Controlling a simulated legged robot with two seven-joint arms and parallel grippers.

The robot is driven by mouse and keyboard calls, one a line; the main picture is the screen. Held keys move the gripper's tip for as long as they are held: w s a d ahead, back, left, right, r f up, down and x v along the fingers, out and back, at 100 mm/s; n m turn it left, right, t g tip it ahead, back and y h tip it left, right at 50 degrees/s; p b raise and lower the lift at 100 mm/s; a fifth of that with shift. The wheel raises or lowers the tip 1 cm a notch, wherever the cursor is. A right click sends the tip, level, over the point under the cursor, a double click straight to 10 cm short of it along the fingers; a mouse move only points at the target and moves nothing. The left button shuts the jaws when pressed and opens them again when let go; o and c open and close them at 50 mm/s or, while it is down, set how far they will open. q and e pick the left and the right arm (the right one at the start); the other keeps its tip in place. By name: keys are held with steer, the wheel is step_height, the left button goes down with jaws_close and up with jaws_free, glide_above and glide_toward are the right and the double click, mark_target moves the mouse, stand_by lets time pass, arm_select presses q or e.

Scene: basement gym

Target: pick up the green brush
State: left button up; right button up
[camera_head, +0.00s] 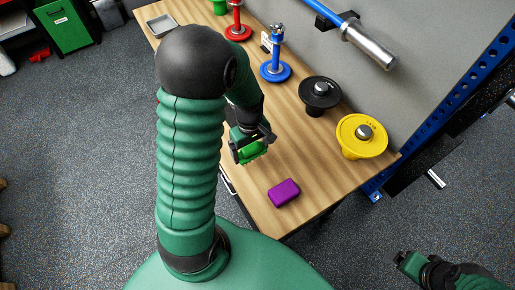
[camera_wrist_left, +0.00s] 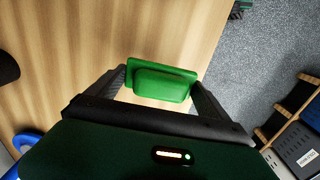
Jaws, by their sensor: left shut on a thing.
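The green brush (camera_wrist_left: 162,82) shows in the left wrist view as a bright green block with a raised middle. My left gripper (camera_wrist_left: 160,88) is shut on it, with one dark finger at each end. In the head view the brush (camera_head: 253,152) is partly hidden by my left gripper (camera_head: 250,146), over the left edge of the wooden bench (camera_head: 312,168). I cannot tell how far the brush is above the bench top. My right gripper (camera_head: 408,262) shows at the lower right, away from the bench; its jaw state is unclear.
A purple block (camera_head: 284,193) lies near the bench's front end. Yellow (camera_head: 362,137), black (camera_head: 319,93), blue (camera_head: 275,70) and red (camera_head: 237,31) weight items stand along the bench. A metal tray (camera_head: 161,25) lies at its far end. A barbell (camera_head: 362,42) is behind.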

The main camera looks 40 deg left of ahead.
arm_select(q)
steer(key=s+a+r+b, duration=0.1)
steer(key=s+a, duration=0.1)
steer(key=s, duration=1.1)
steer(key=shift+a+r, duration=0.15)
steer(key=shift+a, duration=0.05)
steer(key=o, duration=0.8)
steer(key=c, duration=0.5)
steer(key=shift+c, duration=0.2)
